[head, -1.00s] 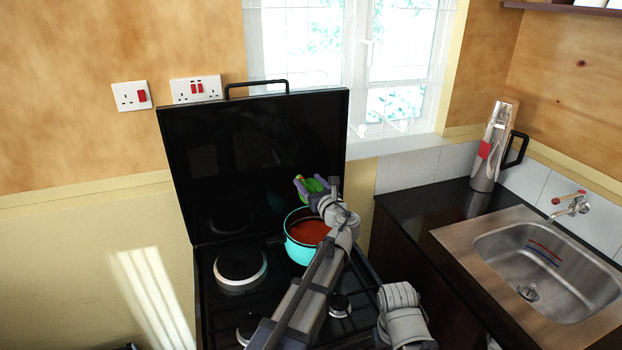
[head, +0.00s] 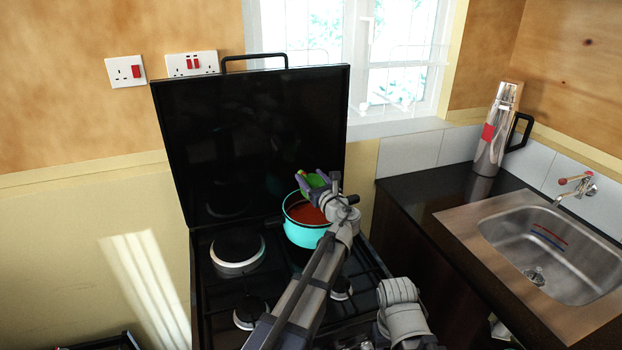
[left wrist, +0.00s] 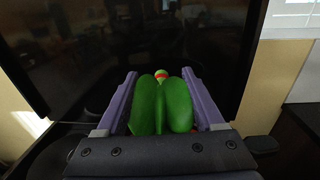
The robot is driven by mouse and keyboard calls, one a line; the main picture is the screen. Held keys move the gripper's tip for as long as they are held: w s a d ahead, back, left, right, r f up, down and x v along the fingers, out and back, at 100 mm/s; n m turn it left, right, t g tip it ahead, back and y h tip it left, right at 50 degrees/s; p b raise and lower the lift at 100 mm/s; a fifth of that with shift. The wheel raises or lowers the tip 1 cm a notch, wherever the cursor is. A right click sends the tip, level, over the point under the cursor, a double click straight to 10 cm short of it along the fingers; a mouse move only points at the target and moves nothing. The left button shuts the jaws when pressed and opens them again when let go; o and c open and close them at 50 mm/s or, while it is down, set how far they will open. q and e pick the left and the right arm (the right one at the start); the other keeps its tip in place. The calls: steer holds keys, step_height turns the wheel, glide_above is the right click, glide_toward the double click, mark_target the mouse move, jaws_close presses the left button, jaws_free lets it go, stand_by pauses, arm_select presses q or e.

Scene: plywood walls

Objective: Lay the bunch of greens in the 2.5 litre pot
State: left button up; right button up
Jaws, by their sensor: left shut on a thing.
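The turquoise pot (head: 306,235) with a reddish-brown inside stands on the back right part of the black stove. My left gripper (head: 317,181) is over the back of the pot's opening, and my arm covers part of the pot's right side. The gripper is shut on the bunch of greens (head: 313,182). In the left wrist view the greens (left wrist: 162,105) are bright green lobes with a red band and pale tip at the far end, between the purple fingers (left wrist: 160,102). I cannot tell whether the greens touch the pot.
The stove's raised black lid (head: 255,140) stands close behind the pot. A bare burner (head: 238,249) is left of the pot. A counter with a steel sink (head: 555,255) and a flask (head: 497,130) is at the right.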

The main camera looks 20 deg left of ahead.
arm_select(q)
steer(key=o, duration=1.5)
steer(key=shift+c, duration=0.2)
steer(key=v, duration=0.8)
